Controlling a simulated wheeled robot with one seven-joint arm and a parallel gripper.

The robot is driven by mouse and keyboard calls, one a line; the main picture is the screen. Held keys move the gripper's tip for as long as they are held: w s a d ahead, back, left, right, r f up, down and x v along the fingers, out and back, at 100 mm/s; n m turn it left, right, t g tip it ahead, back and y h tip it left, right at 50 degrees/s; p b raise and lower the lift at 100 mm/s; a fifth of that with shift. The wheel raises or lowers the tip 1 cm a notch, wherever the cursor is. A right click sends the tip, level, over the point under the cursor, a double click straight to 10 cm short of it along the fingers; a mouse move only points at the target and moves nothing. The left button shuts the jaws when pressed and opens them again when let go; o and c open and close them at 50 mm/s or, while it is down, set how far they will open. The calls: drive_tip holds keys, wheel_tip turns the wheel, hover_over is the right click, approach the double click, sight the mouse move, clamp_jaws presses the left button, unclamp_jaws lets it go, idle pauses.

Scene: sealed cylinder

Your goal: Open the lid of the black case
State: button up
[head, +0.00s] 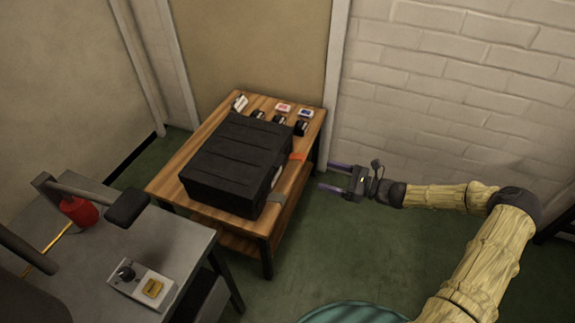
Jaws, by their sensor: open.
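The black case (236,155) sits on a wooden table (172,177) against the wall. Its ribbed lid looks shut and faces up. Small light and grey parts show along its right side, too small to tell apart. My gripper (335,175) is to the right of the case, beyond the table's right edge. Its two purple fingers are apart, point left towards the table, and hold nothing. It does not touch the case.
Several small dark items with cards (283,108) stand at the table's back edge. An orange piece (298,156) lies right of the case. A grey bench (183,248) at the lower left holds a control box (143,284). A brick wall (450,75) rises behind my arm.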

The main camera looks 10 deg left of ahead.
drive_tip(key=b+x, duration=0.3)
drive_tip(key=x, duration=1.1)
drive_tip(key=shift+a, duration=0.2)
drive_tip(key=shift+r, duration=0.1)
drive_tip(key=c, duration=1.4)
